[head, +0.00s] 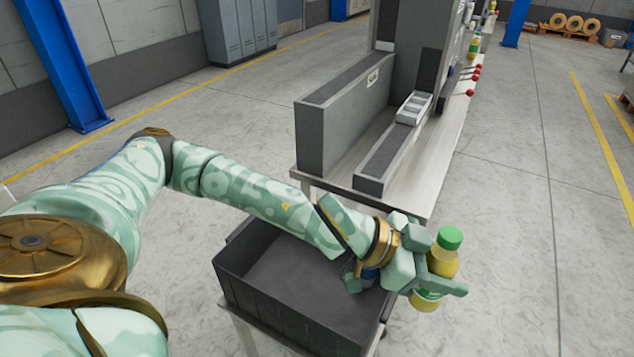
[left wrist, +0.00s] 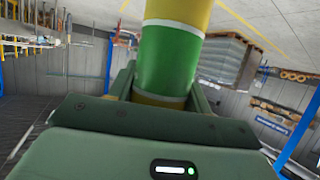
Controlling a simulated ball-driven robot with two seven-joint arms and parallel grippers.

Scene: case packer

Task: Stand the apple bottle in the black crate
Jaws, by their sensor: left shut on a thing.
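The apple bottle (head: 443,263) is yellow with a green cap and a green band. My left gripper (head: 438,284) is shut around its middle and holds it roughly upright, cap up, just right of the black crate in the head view. In the left wrist view, the yellow bottle with its green band (left wrist: 166,60) stands between the jaws. The black crate (head: 285,307) is open-topped, below my left forearm. My forearm and wrist hide its far right part. A small blue thing (head: 370,277) shows under my wrist; I cannot tell what it is. My right gripper is not in view.
The crate stands on a low stand. Behind it is a metal table (head: 418,195) with a grey machine and rails (head: 340,115). Red knobs and bottles show farther along it. The floor right of the bottle is clear. The visible crate floor looks empty.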

